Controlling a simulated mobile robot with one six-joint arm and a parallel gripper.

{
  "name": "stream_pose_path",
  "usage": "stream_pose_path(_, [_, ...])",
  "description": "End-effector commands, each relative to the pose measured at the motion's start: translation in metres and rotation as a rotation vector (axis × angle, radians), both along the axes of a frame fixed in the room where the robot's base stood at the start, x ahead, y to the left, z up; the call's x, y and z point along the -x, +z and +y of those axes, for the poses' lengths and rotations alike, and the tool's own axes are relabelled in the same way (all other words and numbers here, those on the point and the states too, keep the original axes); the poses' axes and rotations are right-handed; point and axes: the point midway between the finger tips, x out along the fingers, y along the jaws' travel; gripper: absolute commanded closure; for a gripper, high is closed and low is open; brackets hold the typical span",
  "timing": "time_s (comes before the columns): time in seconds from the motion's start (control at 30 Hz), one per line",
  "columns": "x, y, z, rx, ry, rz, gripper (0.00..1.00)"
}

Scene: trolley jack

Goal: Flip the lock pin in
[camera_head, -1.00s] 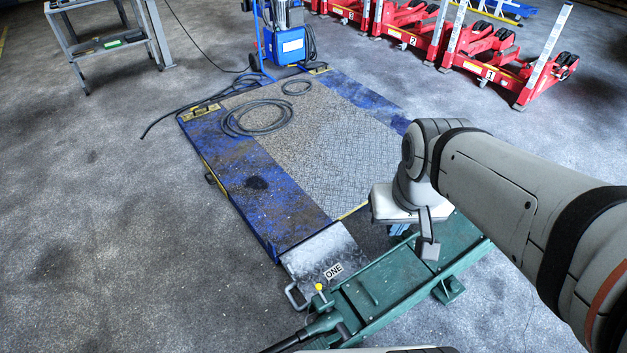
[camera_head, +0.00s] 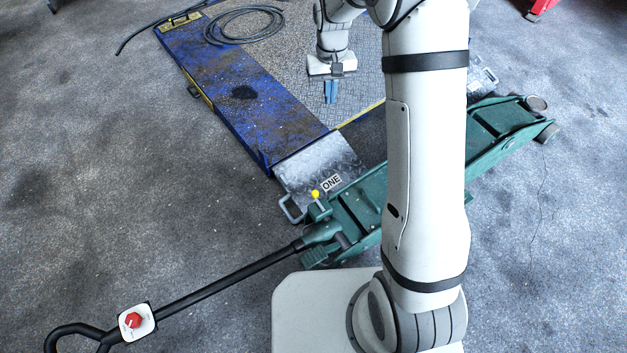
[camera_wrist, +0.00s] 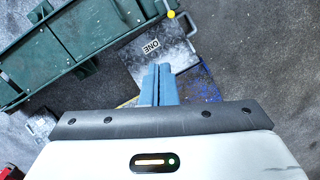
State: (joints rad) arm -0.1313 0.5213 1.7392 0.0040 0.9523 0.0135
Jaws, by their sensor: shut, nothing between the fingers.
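The green trolley jack (camera_head: 362,208) stands on the floor, partly hidden behind my arm; its body also shows at upper left in the wrist view (camera_wrist: 75,38). A small yellow knob (camera_head: 315,194), which may be the end of the lock pin, stands at the jack's handle end. It shows at the top of the wrist view (camera_wrist: 171,14). Whether the pin is in or out cannot be told. My gripper (camera_head: 330,98) is shut and empty, with blue fingers pointing down over the platform, apart from the knob. The fingers also show in the wrist view (camera_wrist: 158,72).
A metal ramp plate marked ONE (camera_head: 312,168) lies beside the jack, joined to the blue platform (camera_head: 245,105). A hose (camera_head: 245,22) lies coiled on the platform. The left floor is clear.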

Motion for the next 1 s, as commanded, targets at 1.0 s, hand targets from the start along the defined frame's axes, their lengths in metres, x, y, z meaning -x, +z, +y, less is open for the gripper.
stream_pose_path(1.0, [-0.067,-0.327,0.053,0.028,0.061,0.172,1.00])
